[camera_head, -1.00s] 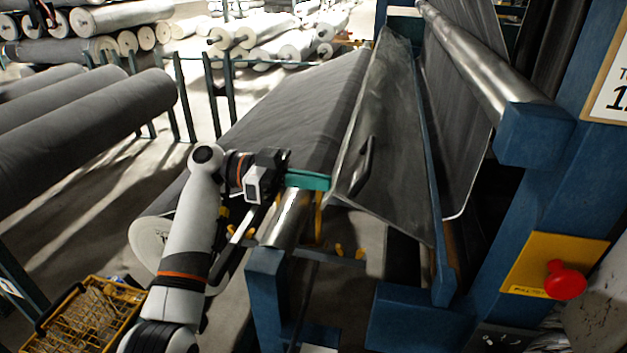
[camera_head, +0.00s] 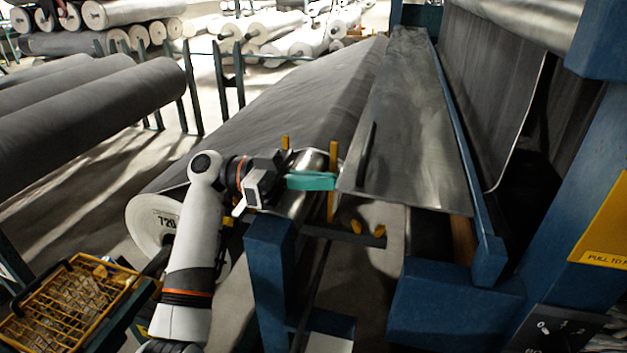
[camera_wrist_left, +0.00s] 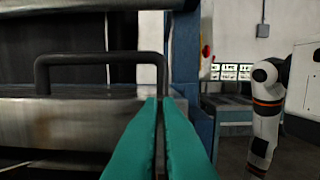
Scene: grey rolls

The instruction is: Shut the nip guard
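The nip guard is a long grey metal plate (camera_head: 415,125) in the head view, lying sloped along the machine beside the fabric roll. Its dark bar handle (camera_head: 366,155) is near the plate's left edge; in the wrist view the handle (camera_wrist_left: 100,58) stands out above a metal edge. My left gripper (camera_head: 334,181) has teal fingers, closed together and empty, pointing right at the guard's near left corner. In the left wrist view the fingertips (camera_wrist_left: 160,100) are just below the handle's right leg; whether they touch the guard I cannot tell. My right gripper is out of view.
The blue machine frame (camera_head: 455,305) stands at right and below. A steel roller (camera_head: 305,165) and yellow uprights (camera_head: 333,160) are close around my left gripper. A large grey fabric roll (camera_head: 270,110) runs behind it. A yellow wire basket (camera_head: 75,300) is at lower left.

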